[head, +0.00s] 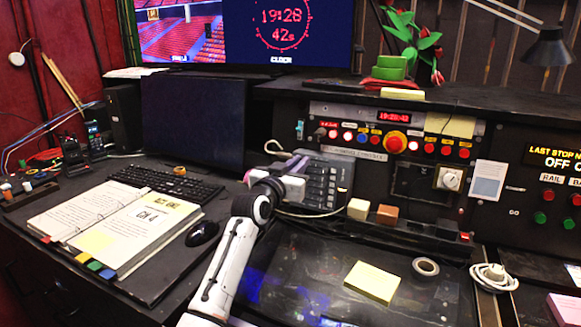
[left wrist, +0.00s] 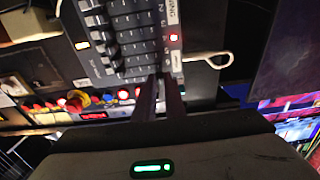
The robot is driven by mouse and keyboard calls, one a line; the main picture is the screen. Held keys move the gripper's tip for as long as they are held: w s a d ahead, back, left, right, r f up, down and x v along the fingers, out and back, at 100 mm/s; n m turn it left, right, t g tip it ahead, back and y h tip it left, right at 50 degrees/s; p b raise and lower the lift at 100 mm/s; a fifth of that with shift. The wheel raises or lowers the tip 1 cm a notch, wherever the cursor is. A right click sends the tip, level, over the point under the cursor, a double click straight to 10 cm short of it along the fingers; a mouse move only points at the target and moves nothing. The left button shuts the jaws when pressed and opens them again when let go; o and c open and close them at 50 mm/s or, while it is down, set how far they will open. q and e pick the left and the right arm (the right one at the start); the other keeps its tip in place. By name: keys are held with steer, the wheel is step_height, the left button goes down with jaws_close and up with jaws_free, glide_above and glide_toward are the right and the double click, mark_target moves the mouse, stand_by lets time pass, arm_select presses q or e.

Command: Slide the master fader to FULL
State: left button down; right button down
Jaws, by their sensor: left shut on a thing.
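The fader box (head: 322,185) is a grey-black unit with rows of dark faders, standing on the desk in front of the button panel. In the left wrist view the box (left wrist: 125,40) shows its fader rows, a red light and white labels along one edge. My left gripper (head: 298,166) reaches the box from the left. In the left wrist view its two dark fingers (left wrist: 160,80) are close together at the box's edge near the labelled row. They are shut on what looks like the master fader's knob, which the fingers hide. My right gripper is not in view.
A button panel (head: 395,143) with red and blue buttons stands behind the box. A white cable loops beside it. Small wooden blocks (head: 358,209), a tape roll (head: 425,267) and yellow notes (head: 372,281) lie to the right. A binder (head: 110,228) and mouse (head: 202,233) lie left.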

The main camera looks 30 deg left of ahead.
arm_select(q)
steer(key=c, duration=1.8)
jaws_free()
steer(key=shift+a, duration=0.25)
steer(key=shift+d, duration=0.1)
steer(key=s, duration=1)
steer(key=shift+s+d+b, duration=0.15)
steer(key=shift+d+b, duration=0.05)
steer(key=shift+b, duration=0.1)
